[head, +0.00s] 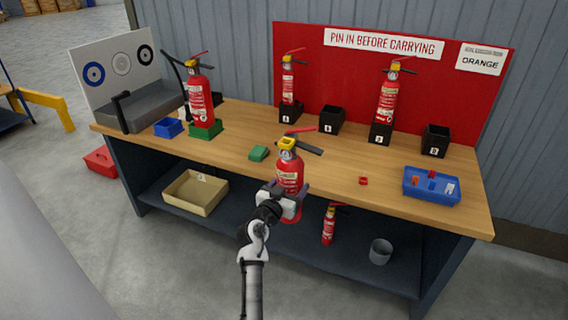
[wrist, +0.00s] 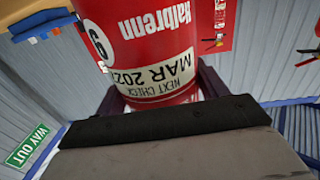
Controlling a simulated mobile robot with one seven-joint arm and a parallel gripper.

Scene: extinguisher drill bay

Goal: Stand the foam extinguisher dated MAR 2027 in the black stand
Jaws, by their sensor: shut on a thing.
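My gripper (head: 288,200) is shut on a red extinguisher (head: 290,174) with a yellow collar and black handle, upright at the bench's front edge. In the wrist view the held extinguisher (wrist: 155,45) appears upside down, its label (wrist: 160,78) reading NEXT CHECK MAR 202, the last digit unclear. Its foam marking is not readable. Black stands are in a row along the back: two are empty, one left of centre (head: 331,120) and one at the right (head: 435,141). Two others, (head: 290,112) and (head: 380,133), hold red extinguishers.
Another extinguisher (head: 199,95) stands in a green stand (head: 206,130) beside a blue bin (head: 168,128). A green block (head: 258,153), a small red item (head: 363,181) and a blue tray (head: 431,197) lie on the bench (head: 330,165). A smaller extinguisher (head: 328,225) is on the lower shelf.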

